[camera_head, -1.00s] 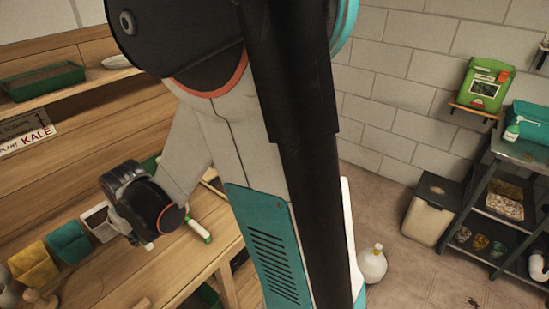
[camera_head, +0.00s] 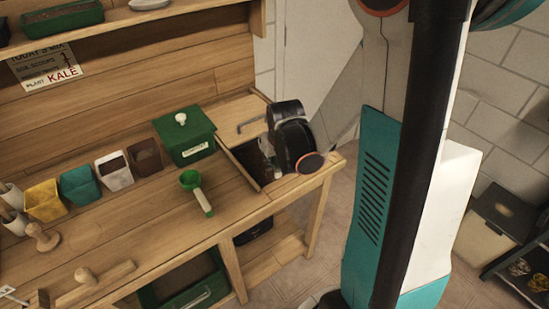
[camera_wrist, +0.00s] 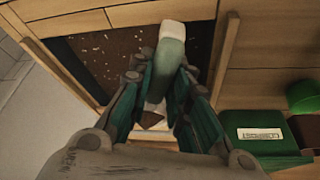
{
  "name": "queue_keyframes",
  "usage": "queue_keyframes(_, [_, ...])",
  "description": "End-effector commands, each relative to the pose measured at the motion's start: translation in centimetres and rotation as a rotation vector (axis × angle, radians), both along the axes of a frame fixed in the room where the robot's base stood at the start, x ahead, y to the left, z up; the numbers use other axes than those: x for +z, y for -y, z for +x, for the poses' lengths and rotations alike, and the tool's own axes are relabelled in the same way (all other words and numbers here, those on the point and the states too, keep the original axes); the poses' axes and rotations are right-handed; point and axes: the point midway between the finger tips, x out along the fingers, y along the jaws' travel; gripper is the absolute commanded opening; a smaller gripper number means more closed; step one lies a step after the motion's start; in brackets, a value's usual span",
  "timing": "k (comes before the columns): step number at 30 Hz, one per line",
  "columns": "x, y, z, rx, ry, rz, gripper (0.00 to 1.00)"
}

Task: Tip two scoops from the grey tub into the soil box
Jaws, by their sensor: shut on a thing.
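In the head view my gripper (camera_head: 272,152) is over the soil box (camera_head: 247,160), a dark well sunk in the bench's right end. In the wrist view its jaws (camera_wrist: 160,92) are shut on a pale green, white-ended handle (camera_wrist: 172,48). A brown patch below it may be soil; the tool's bowl is mostly hidden. Soil with white specks (camera_wrist: 108,65) lies in the box. The light grey tub (camera_head: 115,170) with dark contents stands left, between the teal tub (camera_head: 78,186) and brown tub (camera_head: 146,157). A green scoop (camera_head: 197,192) lies on the bench.
A shut, labelled green box (camera_head: 186,138) stands between the tubs and the soil box. A wooden panel with a handle (camera_head: 250,125) lies behind the soil box. A yellow tub (camera_head: 45,201) and wooden tools (camera_head: 93,288) are on the left. The bench front centre is clear.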

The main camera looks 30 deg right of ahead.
Motion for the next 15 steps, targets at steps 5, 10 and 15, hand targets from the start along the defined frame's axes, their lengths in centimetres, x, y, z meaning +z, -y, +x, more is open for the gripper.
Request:
queue_keyframes(5, [-0.1, 0.5, 0.0, -0.014, 0.014, 0.114, 0.00])
queue_keyframes(10, [0.3, 0.7, 0.1, -0.027, 0.032, 0.282, 0.00])
queue_keyframes(15, [0.8, 0.9, 0.2, -0.040, 0.056, 0.468, 0.00])
